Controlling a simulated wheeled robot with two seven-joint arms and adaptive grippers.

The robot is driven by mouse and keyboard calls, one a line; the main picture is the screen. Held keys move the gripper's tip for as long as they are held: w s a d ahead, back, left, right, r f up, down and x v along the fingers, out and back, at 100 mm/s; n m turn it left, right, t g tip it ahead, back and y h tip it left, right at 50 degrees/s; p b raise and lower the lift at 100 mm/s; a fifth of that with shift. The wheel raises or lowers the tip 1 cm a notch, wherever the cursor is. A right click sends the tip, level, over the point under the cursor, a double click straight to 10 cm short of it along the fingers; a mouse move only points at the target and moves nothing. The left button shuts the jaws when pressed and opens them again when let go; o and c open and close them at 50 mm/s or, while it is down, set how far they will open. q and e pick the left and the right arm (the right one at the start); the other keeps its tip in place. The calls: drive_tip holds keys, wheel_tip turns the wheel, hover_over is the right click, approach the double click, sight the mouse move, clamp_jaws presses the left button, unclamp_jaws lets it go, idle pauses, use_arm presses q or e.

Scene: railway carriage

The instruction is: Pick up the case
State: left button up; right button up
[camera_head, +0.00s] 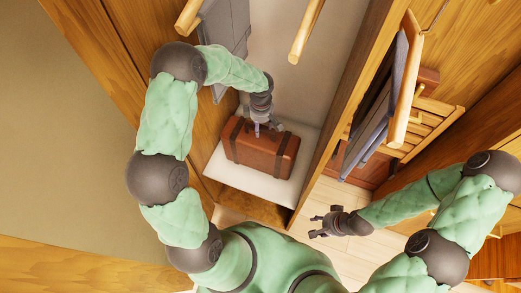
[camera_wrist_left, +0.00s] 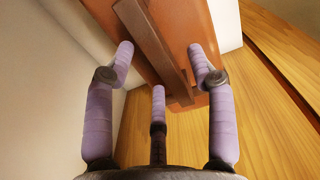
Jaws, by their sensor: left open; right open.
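The case (camera_head: 262,149) is brown with dark straps and rests on a pale shelf in the wooden compartment. My left gripper (camera_head: 257,128) is at the upper middle of the case in the head view, with its fingers over it. In the left wrist view the case (camera_wrist_left: 187,35) fills the upper middle, between and beyond the spread purple fingers of my left gripper (camera_wrist_left: 160,65). It is open and holds nothing; whether a fingertip touches the case I cannot tell. My right gripper (camera_head: 314,225) is open and empty, over the floor to the right of the compartment.
The pale shelf (camera_head: 222,172) has wooden walls close on both sides. A wooden bar (camera_head: 306,30) sticks out above. Grey slatted panels (camera_head: 372,115) with wooden rails stand at the right. Pale floor (camera_head: 335,195) is clear near my right gripper.

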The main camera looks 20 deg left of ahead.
use_arm(q)
wheel_tip(320, 180, down, 2)
drive_tip(key=shift+f, duration=0.1)
clamp_jaws()
drive_tip(key=shift+w+r, duration=0.15)
drive_tip(key=shift+r, duration=0.05)
